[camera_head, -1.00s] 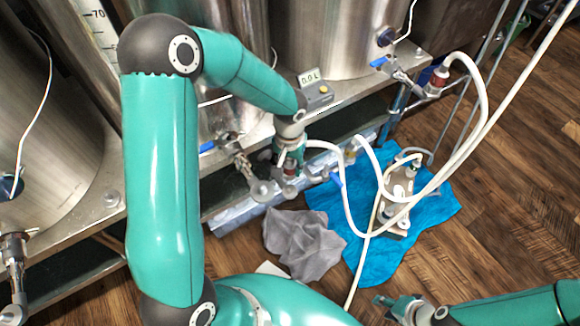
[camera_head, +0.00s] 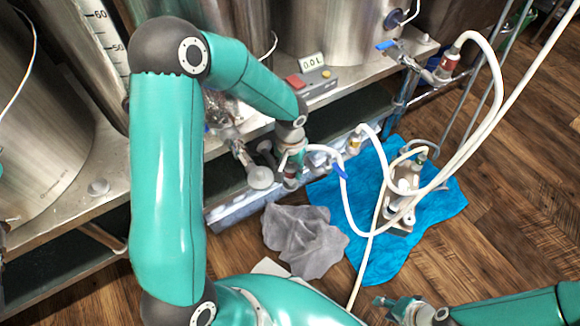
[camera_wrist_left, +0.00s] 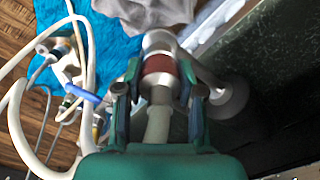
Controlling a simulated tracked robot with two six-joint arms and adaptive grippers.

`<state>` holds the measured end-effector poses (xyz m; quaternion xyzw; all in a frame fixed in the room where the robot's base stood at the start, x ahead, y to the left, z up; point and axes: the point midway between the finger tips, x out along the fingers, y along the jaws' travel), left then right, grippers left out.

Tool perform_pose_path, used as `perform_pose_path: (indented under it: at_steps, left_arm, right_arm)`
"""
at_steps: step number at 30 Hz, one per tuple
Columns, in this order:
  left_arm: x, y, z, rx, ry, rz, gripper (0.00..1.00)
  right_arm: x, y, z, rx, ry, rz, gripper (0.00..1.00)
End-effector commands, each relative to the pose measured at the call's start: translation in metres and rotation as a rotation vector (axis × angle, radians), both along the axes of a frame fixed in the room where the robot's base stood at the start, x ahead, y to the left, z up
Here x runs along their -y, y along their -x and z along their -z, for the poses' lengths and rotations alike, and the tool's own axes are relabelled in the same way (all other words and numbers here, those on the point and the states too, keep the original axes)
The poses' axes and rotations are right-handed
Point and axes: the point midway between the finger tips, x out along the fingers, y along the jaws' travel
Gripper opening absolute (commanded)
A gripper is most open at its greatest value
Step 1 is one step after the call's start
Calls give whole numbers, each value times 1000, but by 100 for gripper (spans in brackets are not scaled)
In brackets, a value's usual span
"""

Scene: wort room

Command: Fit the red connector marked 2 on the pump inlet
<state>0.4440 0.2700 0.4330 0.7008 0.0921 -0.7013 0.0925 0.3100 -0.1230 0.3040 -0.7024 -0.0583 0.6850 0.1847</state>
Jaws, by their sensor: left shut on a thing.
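My left gripper (camera_head: 290,172) is shut on a red-banded connector with metal ends. In the left wrist view the connector (camera_wrist_left: 158,70) sits between the two fingers (camera_wrist_left: 158,95), with a pale hose behind it. No number can be read on it. The pump (camera_head: 402,200) stands on a blue cloth (camera_head: 440,205), right of and apart from my left gripper; its inlet is hard to make out among the hoses. My right gripper (camera_head: 390,306) is at the bottom, apart from the pump; its jaw opening is unclear.
A valve with a round grey end (camera_head: 260,178) is close left of my left gripper. A white hose (camera_head: 345,205) loops toward the pump. Another red connector (camera_head: 446,66) sits on the right tank's valve. A grey cloth (camera_head: 300,240) lies on the floor. The wooden floor at right is clear.

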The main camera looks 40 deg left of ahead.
Motion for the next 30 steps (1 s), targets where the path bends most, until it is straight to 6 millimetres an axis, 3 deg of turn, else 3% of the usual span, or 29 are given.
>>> perform_pose_path:
  at_steps: [30]
  left_arm:
    - [-1,2,0,0,0,-1,0]
  right_arm:
    - [0,0,5,0,0,0,40]
